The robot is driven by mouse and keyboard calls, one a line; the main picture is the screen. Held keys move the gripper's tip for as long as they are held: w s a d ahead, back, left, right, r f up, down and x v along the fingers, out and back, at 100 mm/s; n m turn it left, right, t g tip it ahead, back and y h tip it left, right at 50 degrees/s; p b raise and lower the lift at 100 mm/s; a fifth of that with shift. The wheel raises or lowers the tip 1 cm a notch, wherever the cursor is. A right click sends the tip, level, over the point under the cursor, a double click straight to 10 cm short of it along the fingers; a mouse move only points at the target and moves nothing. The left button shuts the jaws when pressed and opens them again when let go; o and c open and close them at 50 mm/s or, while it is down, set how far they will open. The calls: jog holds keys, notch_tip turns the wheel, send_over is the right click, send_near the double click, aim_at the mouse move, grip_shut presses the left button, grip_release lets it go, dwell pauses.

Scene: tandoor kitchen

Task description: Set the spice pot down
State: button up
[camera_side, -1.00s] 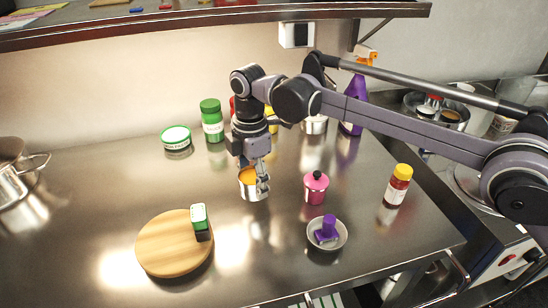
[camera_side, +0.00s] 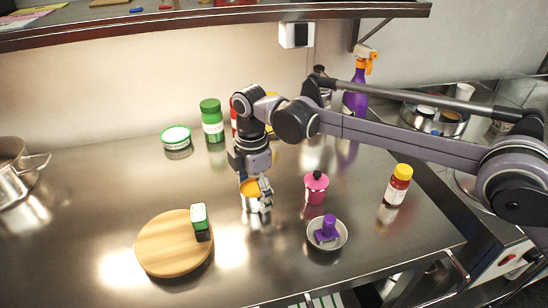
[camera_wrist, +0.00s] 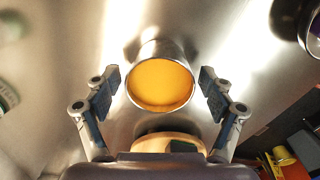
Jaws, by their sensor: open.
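The spice pot (camera_side: 250,199) is a small silver metal pot with orange-yellow spice inside, upright at the middle of the steel counter (camera_side: 110,190). It appears to rest on the counter. In the wrist view the pot (camera_wrist: 161,88) lies between the fingers, with a visible gap on each side. My gripper (camera_side: 256,193) is open around the pot; in the wrist view my gripper (camera_wrist: 159,92) shows both fingers spread apart. The pot's right side is partly hidden by a finger in the side view.
A pink bottle (camera_side: 316,187) and a bowl (camera_side: 338,240) with a purple item stand right. Green-lidded jars (camera_side: 211,120) stand behind. A red-and-yellow jar (camera_side: 397,185) stands far right.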

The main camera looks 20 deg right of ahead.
aim_at(254, 188)
jog(key=shift+r, duration=0.15)
notch_tip(254, 188, up, 11)
jog(key=d+r+m+t+y, duration=0.1)
jog(key=d+r+m, duration=0.3)
jog(key=d, duration=0.4)
jog(key=d+r+m+t, duration=0.1)
jog(key=d+r+m, duration=0.2)
jog(key=d+r, duration=0.35)
jog(key=s+d+f+m+t, duration=0.2)
jog(key=s+d+f+m, duration=0.15)
jog(key=s+d, duration=0.4)
jog(key=s+d+f+m+t, duration=0.15)
jog(key=s+d+m, duration=0.3)
jog(key=d, duration=0.55)
jog(key=s+d+f+m+t+h, duration=0.1)
jog(key=s+d+f+m, duration=0.5)
jog(key=s+f, duration=0.4)
jog(key=shift+d+m, duration=0.3)
jog(key=shift+d, duration=0.2)
jog(key=shift+t, duration=0.25)
